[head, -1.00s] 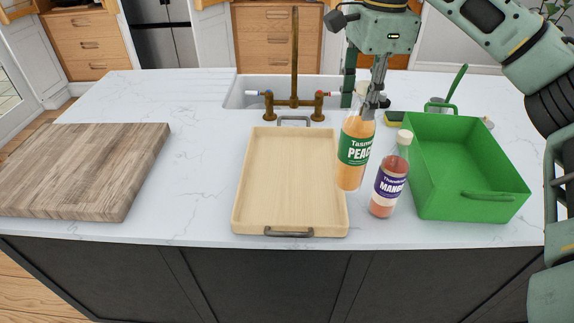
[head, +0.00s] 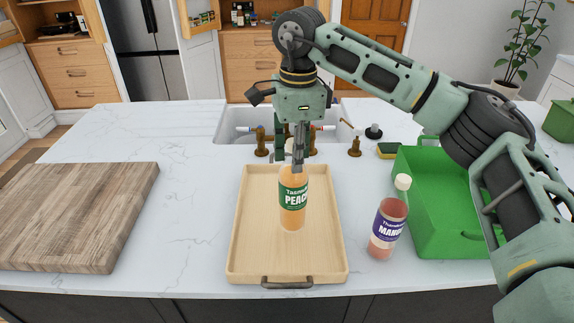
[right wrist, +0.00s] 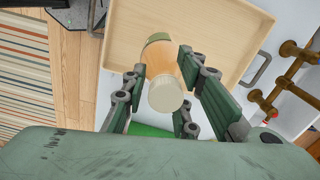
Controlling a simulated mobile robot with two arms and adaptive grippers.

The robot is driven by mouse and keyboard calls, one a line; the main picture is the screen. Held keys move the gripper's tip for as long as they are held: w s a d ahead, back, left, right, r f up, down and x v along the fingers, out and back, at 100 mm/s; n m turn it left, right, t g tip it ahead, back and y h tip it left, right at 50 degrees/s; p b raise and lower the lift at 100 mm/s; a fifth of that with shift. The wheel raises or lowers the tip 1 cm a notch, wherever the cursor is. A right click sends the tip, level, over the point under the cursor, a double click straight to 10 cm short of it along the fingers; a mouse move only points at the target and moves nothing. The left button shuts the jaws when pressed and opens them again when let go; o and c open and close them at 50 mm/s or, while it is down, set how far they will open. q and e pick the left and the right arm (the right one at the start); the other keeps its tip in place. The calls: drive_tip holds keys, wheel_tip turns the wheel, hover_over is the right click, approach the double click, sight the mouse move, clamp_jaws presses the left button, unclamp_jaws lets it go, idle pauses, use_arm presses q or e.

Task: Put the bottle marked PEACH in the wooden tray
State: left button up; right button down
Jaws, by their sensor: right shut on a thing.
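The orange bottle marked PEACH (head: 292,205), with a green label, is upright over the middle of the wooden tray (head: 250,255). My right gripper (head: 298,165) is shut on the bottle's upper part from above. I cannot tell whether the bottle's base touches the tray floor. In the right wrist view, the bottle's pale cap (right wrist: 166,95) shows between the fingers of my right gripper (right wrist: 168,80), with the tray (right wrist: 225,35) beyond. My left gripper is not in view.
A bottle marked MANGO (head: 388,225) stands on the counter just right of the tray. A green bin (head: 450,245) is further right, partly behind my arm. A wooden board (head: 80,215) lies left, with clear counter (head: 190,200) between. A sink with brass taps (head: 261,142) is behind.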

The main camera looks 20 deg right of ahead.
sight(287, 171)
drive_tip(key=shift+w+a+f, duration=0.15)
drive_tip(key=shift+a, duration=0.2)
drive_tip(key=shift+w+a+f, duration=0.15)
drive_tip(key=shift+a, duration=0.2)
drive_tip(key=shift+f+p, duration=0.25)
drive_tip(key=shift+p, duration=0.05)
wheel_tip(287, 171, down, 3)
drive_tip(key=shift+f+p, duration=0.1)
drive_tip(key=shift+p, duration=0.7)
drive_tip(key=shift+f, duration=0.2)
drive_tip(key=shift+s, duration=0.1)
drive_tip(key=c, duration=1.3)
unclamp_jaws()
drive_tip(key=shift+f, duration=0.15)
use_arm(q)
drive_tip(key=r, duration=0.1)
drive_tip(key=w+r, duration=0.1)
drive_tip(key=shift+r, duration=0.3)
